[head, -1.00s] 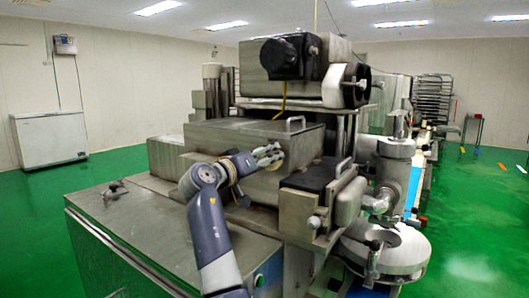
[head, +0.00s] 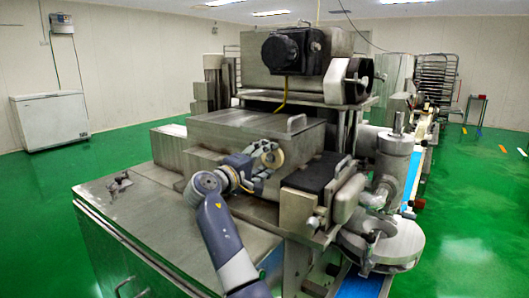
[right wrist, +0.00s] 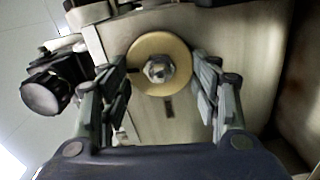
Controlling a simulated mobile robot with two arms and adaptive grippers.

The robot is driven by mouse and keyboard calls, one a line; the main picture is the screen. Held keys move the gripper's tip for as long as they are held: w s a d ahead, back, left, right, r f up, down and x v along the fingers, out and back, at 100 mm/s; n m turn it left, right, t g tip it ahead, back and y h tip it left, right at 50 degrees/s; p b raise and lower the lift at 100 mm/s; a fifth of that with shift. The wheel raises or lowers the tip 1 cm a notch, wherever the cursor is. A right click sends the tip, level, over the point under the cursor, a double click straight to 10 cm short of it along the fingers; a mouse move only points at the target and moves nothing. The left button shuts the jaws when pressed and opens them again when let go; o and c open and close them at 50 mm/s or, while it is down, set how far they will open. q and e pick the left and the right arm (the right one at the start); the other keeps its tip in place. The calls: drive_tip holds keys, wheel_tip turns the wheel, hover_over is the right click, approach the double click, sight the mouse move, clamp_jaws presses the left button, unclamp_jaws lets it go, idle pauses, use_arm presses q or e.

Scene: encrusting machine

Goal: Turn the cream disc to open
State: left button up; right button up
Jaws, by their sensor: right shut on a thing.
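The cream disc (right wrist: 150,46) is a round plate with a metal nut at its centre, mounted on the flat metal face of the machine. In the right wrist view it lies between the two fingers of my right gripper (right wrist: 161,88), one finger on each side. In the head view the disc (head: 276,159) is partly hidden behind the fingers of my right gripper (head: 264,156), which is shut on it. A dark slot (right wrist: 168,106) shows on the face below the disc in the right wrist view. My left gripper is not in view.
A lidded metal housing (head: 240,127) with a handle stands above the disc. A black-topped block (head: 312,174) sits close on the right. A broad metal cabinet top (head: 150,215) lies left of my arm, with a small fitting on it. Green floor is open at the left.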

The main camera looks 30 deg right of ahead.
drive_tip(key=shift+r+n+p, duration=0.15)
drive_tip(key=shift+n+p, duration=0.35)
drive_tip(key=shift+n, duration=0.2)
drive_tip(key=o, duration=0.9)
drive_tip(key=shift+c, duration=0.2)
drive_tip(key=shift+o, duration=0.9)
drive_tip(key=shift+d+f, duration=0.2)
drive_tip(key=shift+a, duration=0.15)
drive_tip(key=v, duration=1.1)
drive_tip(key=shift+s+a, duration=0.2)
drive_tip(key=shift+a, duration=0.15)
drive_tip(key=shift+f, duration=0.15)
